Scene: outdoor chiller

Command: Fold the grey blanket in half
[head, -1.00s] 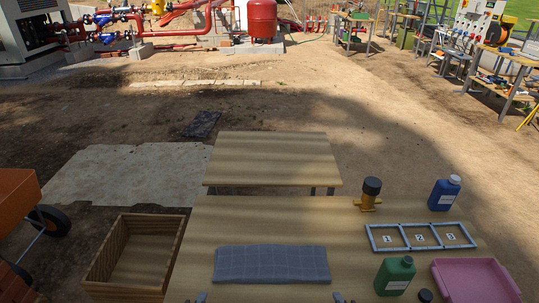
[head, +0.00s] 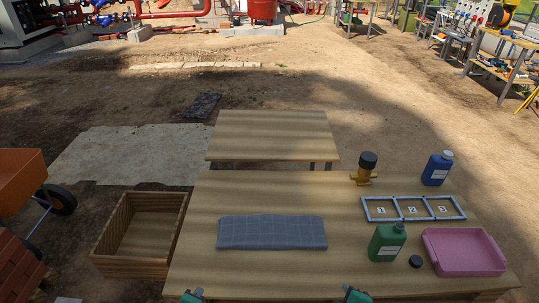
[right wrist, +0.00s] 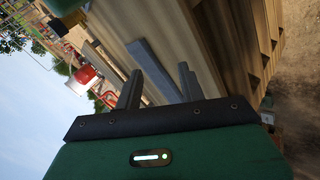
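The grey blanket (head: 272,232) lies on the wooden table as a flat, wide rectangle with a faint grid pattern and a thick front edge. In the right wrist view it looks like a narrow grey strip (right wrist: 153,68) on the table, beyond the fingers. My left gripper (head: 192,296) and right gripper (head: 355,295) show only partly at the bottom edge of the head view, in front of the blanket and apart from it. In the right wrist view the right gripper's fingers (right wrist: 160,92) are spread with nothing between them. The left fingers cannot be made out.
On the table's right are a green bottle (head: 387,243), black cap (head: 415,261), pink tray (head: 430,250), numbered frame (head: 400,219), blue bottle (head: 437,168) and brass valve (head: 365,178). A wooden crate (head: 183,215) stands left. The table around the blanket is clear.

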